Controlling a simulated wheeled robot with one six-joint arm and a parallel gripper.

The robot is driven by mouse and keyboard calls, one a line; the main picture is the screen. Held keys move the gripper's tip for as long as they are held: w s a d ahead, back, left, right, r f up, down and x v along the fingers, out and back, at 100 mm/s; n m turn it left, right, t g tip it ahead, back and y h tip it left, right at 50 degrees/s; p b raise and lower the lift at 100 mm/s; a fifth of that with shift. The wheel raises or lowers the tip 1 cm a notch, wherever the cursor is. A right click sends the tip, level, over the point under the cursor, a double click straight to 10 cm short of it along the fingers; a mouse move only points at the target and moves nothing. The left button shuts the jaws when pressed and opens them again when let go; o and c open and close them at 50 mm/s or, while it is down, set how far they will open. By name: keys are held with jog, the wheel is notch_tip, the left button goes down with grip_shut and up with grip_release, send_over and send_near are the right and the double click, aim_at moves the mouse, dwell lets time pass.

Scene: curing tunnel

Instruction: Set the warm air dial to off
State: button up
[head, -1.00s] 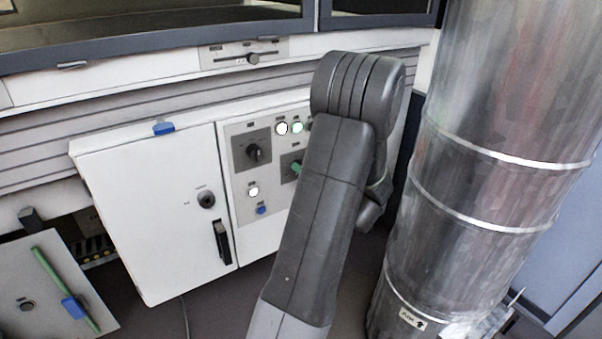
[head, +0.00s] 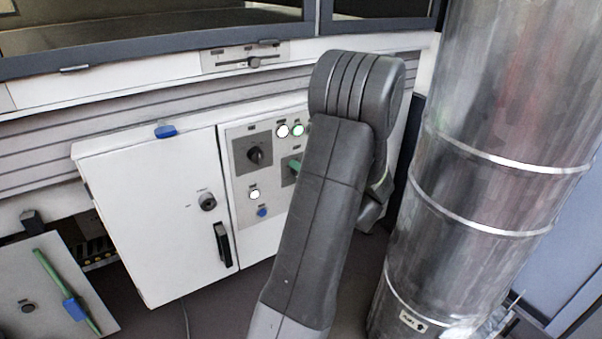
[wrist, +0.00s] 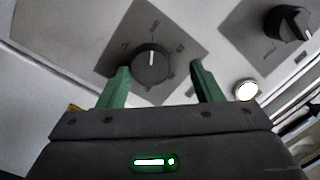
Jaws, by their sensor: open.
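A round dark dial (wrist: 150,64) with a white pointer line sits on a grey square plate in the wrist view. The pointer points up in that picture, and the marks around it are too small to read. My gripper (wrist: 158,82) is open, with one green finger on each side of this dial. I cannot tell whether the fingers touch it. In the head view one green fingertip (head: 294,165) shows at the control panel, while my arm hides the rest of the gripper and that dial. A second dark dial (head: 257,154) sits to its left; no label naming the warm air dial is legible.
White lit lamps (head: 282,131) and a blue button (head: 262,212) are on the panel. A white cabinet door (head: 160,215) with a black handle is to the left. A large metal duct (head: 490,170) stands close to the right of my arm.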

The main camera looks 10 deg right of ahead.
aim_at(295, 136)
notch_tip(295, 136, up, 9)
jog(key=p, duration=0.3)
jog(key=shift+r, duration=0.15)
jog(key=shift+a, duration=0.15)
